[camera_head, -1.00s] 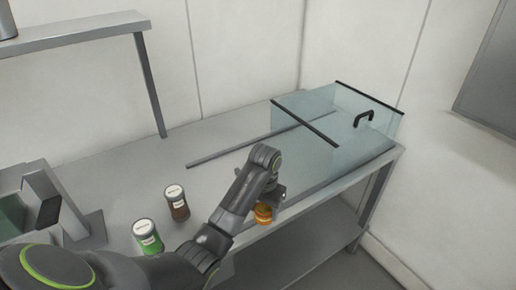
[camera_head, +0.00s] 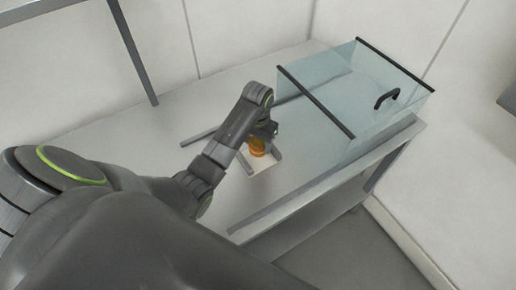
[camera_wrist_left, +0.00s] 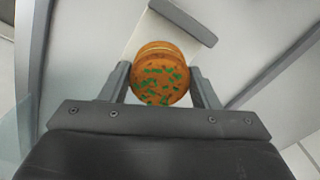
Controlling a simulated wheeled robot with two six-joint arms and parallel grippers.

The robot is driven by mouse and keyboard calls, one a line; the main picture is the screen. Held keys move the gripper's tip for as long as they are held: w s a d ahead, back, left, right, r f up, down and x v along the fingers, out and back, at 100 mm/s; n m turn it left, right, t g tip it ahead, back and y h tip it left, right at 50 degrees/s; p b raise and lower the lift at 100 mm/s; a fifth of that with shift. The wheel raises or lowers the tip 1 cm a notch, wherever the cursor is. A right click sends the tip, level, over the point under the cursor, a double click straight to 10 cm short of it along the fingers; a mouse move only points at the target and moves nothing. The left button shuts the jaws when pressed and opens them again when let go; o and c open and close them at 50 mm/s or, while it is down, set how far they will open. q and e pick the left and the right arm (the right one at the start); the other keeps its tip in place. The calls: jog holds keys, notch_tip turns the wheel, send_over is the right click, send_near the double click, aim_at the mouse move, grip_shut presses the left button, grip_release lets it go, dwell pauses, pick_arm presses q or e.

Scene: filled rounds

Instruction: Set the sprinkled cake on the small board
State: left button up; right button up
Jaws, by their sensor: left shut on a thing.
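The sprinkled cake (camera_head: 258,150) is round and orange-brown. My left gripper (camera_head: 262,137) is shut on it. In the left wrist view the cake (camera_wrist_left: 160,82) sits between the two fingers (camera_wrist_left: 160,85), and green sprinkles show on its face. A small pale square board (camera_head: 264,166) shows on the table under and in front of the cake in the head view. I cannot tell whether the cake touches the board or is held above it. My right gripper is not in view.
A clear glass case (camera_head: 365,95) with black edge bars and a handle stands to the right of the board on the grey table (camera_head: 150,125). A grey bar (camera_head: 199,137) lies left of my gripper. The table's front edge is close to the board.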

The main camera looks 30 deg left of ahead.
aim_at(258, 150)
pick_arm(q)
jog(key=shift+f, duration=0.35)
jog(key=f, duration=0.2)
jog(key=f+p, duration=0.1)
jog(key=shift+w+a+f, duration=0.15)
jog(key=shift+w+f, duration=0.05)
jog(key=shift+f, duration=0.35)
jog(key=o, duration=0.7)
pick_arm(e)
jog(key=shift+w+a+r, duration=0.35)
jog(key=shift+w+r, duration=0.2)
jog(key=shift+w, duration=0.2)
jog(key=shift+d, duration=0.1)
